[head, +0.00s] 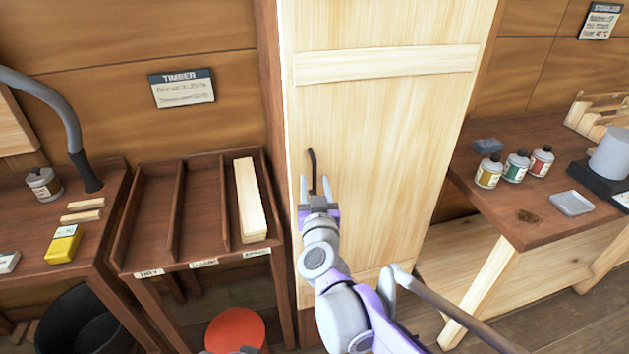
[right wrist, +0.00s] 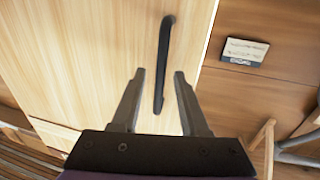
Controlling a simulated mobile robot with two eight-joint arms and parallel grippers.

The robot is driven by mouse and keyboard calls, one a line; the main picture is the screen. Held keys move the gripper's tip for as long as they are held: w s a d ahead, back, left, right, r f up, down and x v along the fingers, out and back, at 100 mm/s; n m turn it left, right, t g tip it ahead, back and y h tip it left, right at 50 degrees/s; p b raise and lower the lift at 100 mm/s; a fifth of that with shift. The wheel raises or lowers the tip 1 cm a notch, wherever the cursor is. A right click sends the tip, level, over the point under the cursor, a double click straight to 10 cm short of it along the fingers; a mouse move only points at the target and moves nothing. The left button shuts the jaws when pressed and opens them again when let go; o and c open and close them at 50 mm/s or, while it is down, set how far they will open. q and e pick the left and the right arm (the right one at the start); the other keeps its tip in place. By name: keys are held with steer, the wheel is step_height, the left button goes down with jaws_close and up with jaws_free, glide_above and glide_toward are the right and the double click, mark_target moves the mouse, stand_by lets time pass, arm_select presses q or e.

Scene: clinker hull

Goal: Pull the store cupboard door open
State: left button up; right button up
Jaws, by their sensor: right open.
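The store cupboard door (head: 375,150) is a tall pale wooden panel in the middle of the head view, and it looks shut. Its black bar handle (head: 312,170) is upright near the door's left edge. My right gripper (head: 316,186) is open at the lower part of the handle. In the right wrist view the handle (right wrist: 164,60) passes between the spread fingers (right wrist: 158,85) of the gripper, nearer the left finger. The fingers are not closed on it. The handle's lower end is partly hidden by the gripper in the head view. My left gripper is not in view.
A divided timber rack (head: 150,215) holding a pale block (head: 250,200) stands left of the cupboard. A red round-topped object (head: 236,328) is low in front of it. A bench (head: 530,225) with several bottles stands to the right.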

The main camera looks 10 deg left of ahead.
steer(key=shift+w+a, duration=0.15)
steer(key=shift+w, duration=0.45)
jaws_close()
stand_by(1.1)
